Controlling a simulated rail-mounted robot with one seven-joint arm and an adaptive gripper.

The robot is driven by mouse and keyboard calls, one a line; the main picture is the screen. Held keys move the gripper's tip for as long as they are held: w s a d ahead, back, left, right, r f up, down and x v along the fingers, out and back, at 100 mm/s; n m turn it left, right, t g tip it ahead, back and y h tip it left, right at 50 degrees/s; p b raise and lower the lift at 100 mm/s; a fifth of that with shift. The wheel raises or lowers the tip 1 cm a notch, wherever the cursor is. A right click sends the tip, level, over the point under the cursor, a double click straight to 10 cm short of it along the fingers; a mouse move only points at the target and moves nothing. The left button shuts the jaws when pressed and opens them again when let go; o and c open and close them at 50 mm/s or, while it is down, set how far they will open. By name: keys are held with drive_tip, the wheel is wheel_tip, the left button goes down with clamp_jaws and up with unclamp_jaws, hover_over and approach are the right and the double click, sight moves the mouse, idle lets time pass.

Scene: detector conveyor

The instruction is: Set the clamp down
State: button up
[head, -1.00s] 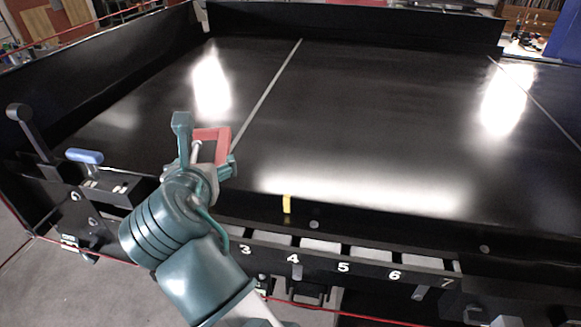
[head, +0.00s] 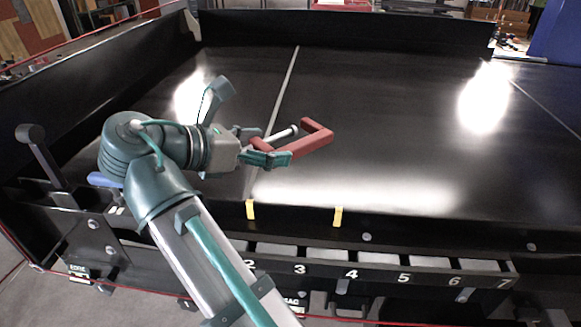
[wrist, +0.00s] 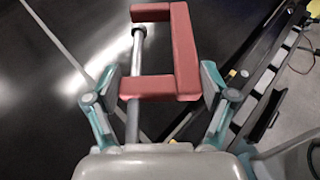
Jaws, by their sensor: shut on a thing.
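The red C-shaped clamp (head: 308,144) with a grey metal screw is in my gripper (head: 262,146), over the black conveyor bed (head: 400,130). In the head view the clamp extends to the right from the fingers. In the wrist view the clamp (wrist: 186,52) lies ahead, its near arm between the two teal fingers of my gripper (wrist: 160,92), which are shut on it. Its screw runs back toward the palm. The clamp appears to be above the bed surface; the exact height is hard to tell.
Black walls (head: 350,30) bound the bed at the back and left. A front rail with numbered slots (head: 380,272) and yellow tape marks (head: 338,216) runs along the near edge. A black lever (head: 45,155) stands at the left. The bed right of the clamp is clear.

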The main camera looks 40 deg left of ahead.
drive_tip(key=w, duration=0.2)
drive_tip(key=w+f+p, duration=0.1)
drive_tip(key=w, duration=0.1)
drive_tip(key=w+f, duration=0.1)
drive_tip(key=w, duration=0.1)
drive_tip(key=shift+a+f, duration=0.1)
drive_tip(key=shift+a, duration=0.2)
drive_tip(key=p, duration=0.2)
hover_over(294, 173)
drive_tip(key=s, duration=0.1)
drive_tip(key=f, duration=0.4)
drive_tip(key=shift+d+f, duration=0.2)
drive_tip(key=shift+f, duration=0.15)
drive_tip(key=shift+w+a+f, duration=0.1)
drive_tip(key=shift+w+f, duration=0.45)
drive_tip(key=shift+f, duration=1.8)
drive_tip(key=shift+p, duration=0.3)
drive_tip(key=o, duration=1.5)
drive_tip(key=shift+f, duration=0.1)
drive_tip(key=shift+s, duration=0.1)
